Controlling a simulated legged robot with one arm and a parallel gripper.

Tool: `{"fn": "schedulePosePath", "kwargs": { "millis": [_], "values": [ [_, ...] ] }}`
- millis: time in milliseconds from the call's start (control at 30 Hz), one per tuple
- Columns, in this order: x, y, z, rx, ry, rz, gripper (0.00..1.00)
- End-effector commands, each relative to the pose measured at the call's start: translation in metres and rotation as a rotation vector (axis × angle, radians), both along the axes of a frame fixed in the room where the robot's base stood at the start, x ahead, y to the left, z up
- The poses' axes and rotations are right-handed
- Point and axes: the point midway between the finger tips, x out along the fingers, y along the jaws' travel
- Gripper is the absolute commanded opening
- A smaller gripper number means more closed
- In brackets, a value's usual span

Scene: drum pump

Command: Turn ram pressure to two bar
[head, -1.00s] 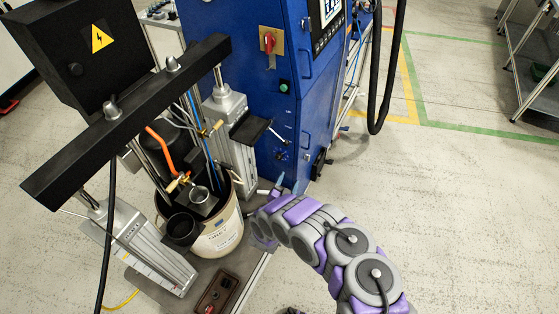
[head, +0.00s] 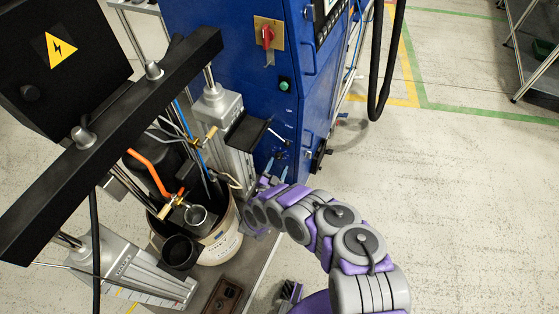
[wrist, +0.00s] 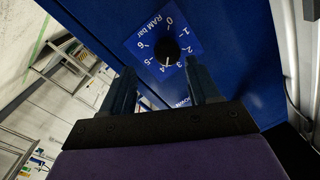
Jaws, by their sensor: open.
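The ram pressure dial is a blue plate marked "RAM bar" (wrist: 148,33) with numbers from 0 to 6, in the wrist view. Its round black knob (wrist: 167,47) sits in the middle. A pale pointer mark seems to face the 3 to 4 side; the exact reading is hard to tell. My gripper (wrist: 162,88) is open and empty, its two dark fingers pointing at the panel on either side of the view below the knob, apart from it. In the head view my gripper (head: 271,180) is beside the lower front of the blue cabinet (head: 230,70).
A second label, partly hidden, is below the dial. In the head view, the drum (head: 222,240) and pump frame with a black crossbar (head: 110,130) stand left of my arm. A small black shelf (head: 247,132) juts out above my gripper.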

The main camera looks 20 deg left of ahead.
Motion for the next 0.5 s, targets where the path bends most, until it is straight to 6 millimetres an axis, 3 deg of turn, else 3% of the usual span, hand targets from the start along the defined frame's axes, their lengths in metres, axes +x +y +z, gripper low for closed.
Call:
{"fn": "schedulePosePath", "kwargs": {
  "millis": [200,500],
  "values": [
    [0.026,0.001,-0.001,0.004,0.000,-0.001,0.61],
    [0.034,-0.007,0.005,0.012,-0.002,0.001,0.61]
  ]
}}
